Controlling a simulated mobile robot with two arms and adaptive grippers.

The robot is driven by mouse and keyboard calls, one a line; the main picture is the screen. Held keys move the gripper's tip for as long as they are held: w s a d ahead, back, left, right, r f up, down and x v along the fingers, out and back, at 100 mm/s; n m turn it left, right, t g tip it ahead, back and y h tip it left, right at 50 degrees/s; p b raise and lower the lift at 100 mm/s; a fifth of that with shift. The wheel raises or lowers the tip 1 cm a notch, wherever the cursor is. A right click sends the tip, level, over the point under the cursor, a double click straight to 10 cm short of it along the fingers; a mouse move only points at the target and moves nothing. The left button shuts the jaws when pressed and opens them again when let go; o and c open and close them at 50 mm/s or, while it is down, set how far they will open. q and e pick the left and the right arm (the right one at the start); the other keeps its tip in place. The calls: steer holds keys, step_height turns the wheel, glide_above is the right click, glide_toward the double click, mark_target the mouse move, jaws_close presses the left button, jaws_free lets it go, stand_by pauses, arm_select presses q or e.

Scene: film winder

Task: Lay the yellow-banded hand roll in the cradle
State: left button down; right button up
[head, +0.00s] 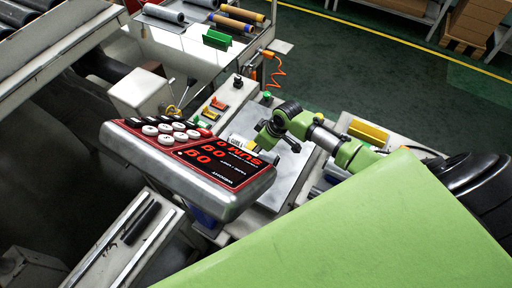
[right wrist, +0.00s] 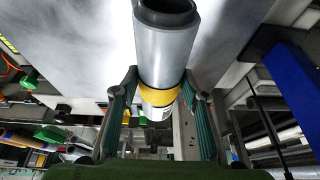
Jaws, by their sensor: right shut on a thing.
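The yellow-banded hand roll (right wrist: 165,48) is a silver-grey tube with a hollow dark end. Its yellow band sits between the two fingers of my right gripper (right wrist: 158,94) in the right wrist view, and a white label shows below the band. In the head view my right gripper (head: 266,138) is above the metal machine top, behind the display console. A pale piece of the roll (head: 240,143) shows beside it, partly hidden by the console. I cannot make out the cradle for certain. My left gripper is not in view.
A red-edged console (head: 228,165) with lit digits and white buttons stands in front of the gripper. A back table (head: 181,48) carries several rolls and a green block (head: 217,39). A yellow block (head: 368,133) lies right of my arm. An orange coiled cable (head: 276,70) hangs behind.

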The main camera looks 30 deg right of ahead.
steer(key=shift+f, duration=0.25)
steer(key=o, duration=1.4)
steer(key=v, duration=1.2)
steer(key=shift+f, duration=0.1)
